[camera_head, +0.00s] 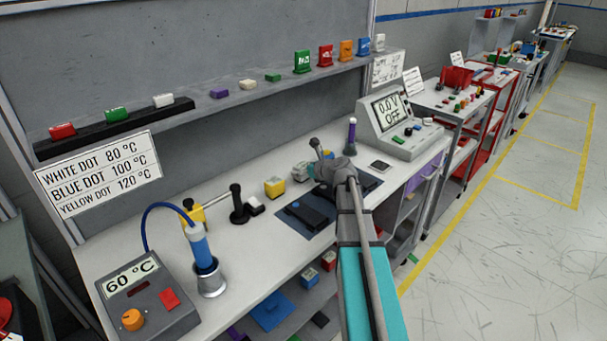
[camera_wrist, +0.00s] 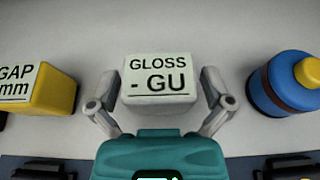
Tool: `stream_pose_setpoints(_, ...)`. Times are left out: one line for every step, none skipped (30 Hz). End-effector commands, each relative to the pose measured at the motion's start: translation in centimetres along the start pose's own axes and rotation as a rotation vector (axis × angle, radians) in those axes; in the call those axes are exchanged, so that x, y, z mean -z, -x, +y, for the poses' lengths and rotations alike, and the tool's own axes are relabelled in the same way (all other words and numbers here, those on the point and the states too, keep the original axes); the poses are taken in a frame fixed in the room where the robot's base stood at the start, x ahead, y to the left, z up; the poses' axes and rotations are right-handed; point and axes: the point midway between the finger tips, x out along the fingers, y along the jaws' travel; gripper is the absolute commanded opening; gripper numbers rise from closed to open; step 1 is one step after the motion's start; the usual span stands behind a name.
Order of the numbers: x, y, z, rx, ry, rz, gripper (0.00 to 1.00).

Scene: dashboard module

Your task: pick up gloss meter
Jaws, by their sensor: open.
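The gloss meter (camera_wrist: 160,86) is a pale grey-white block labelled "GLOSS - GU" in the wrist view. It stands on the light bench top, centred ahead of my gripper (camera_wrist: 160,77). My two grey fingers are spread, one on each side of the block, with a gap visible at each side. The teal gripper body covers the area just below the block in the picture. In the head view my gripper (camera_head: 305,171) is over the middle of the bench; the gloss meter is hard to make out there.
A yellow gap gauge (camera_wrist: 48,90) stands left of the meter and a blue cylinder with a yellow top (camera_wrist: 285,85) stands right. Dark mats (camera_head: 306,214) lie on the bench. A grey voltage unit (camera_head: 398,125) is at right, a 60 °C station (camera_head: 145,300) at left.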

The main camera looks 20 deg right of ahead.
Motion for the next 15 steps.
stream_pose_setpoints(-0.02,0.01,0.01,0.000,0.000,0.000,1.00)
stream_pose_setpoints(-0.02,0.02,0.02,0.000,0.000,0.000,1.00)
stream_pose_setpoints(-0.03,0.03,0.02,0.000,0.000,0.000,1.00)
stream_pose_setpoints(-0.03,0.03,0.02,0.000,0.000,0.000,1.00)
stream_pose_setpoints(-0.03,0.03,0.03,0.000,0.000,0.000,1.00)
stream_pose_setpoints(-0.02,0.04,0.03,0.000,0.000,0.000,1.00)
stream_pose_setpoints(-0.03,0.04,0.03,0.000,0.000,0.000,1.00)
stream_pose_setpoints(-0.02,0.04,0.03,0.000,0.000,0.000,1.00)
stream_pose_setpoints(-0.02,0.04,0.03,0.000,0.000,0.000,1.00)
stream_pose_setpoints(-0.02,0.04,0.03,0.000,0.000,0.000,1.00)
stream_pose_setpoints(-0.02,0.04,0.03,0.000,0.000,0.000,1.00)
stream_pose_setpoints(-0.02,0.04,0.03,0.000,0.000,0.000,1.00)
stream_pose_setpoints(-0.02,0.04,0.03,0.000,0.000,0.000,1.00)
stream_pose_setpoints(-0.02,0.04,0.03,0.000,0.000,0.000,1.00)
stream_pose_setpoints(-0.02,0.04,0.03,0.000,0.000,0.000,0.94)
